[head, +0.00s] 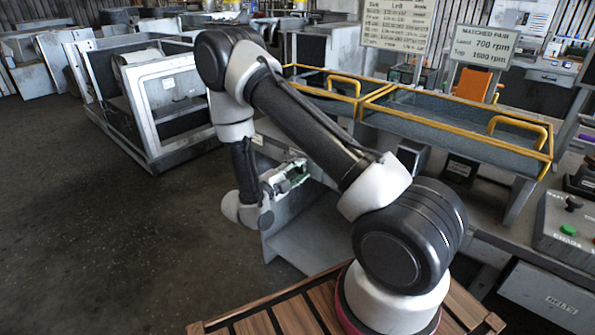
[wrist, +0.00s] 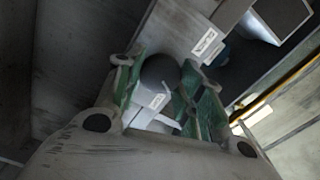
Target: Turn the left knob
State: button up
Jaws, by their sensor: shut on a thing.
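A dark round knob (wrist: 163,72) shows in the wrist view, between the green-padded fingers of my gripper (wrist: 160,84). The fingers are shut on its sides. A small white label (wrist: 157,102) lies just below the knob, partly behind the gripper. In the head view my gripper (head: 289,177) reaches the grey housing below the yellow-railed trays, and the knob is hidden there. I cannot tell the knob's turning angle.
Another white label (wrist: 205,42) is on the grey panel, beside a dark bluish round part (wrist: 222,54). Yellow-railed trays (head: 455,116) stand behind my arm. A control box (head: 567,222) is at the right. Open floor (head: 100,240) lies to the left.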

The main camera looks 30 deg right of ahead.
jog(key=o, duration=1)
jog(key=v, duration=1.2)
jog(key=shift+a+f, duration=0.1)
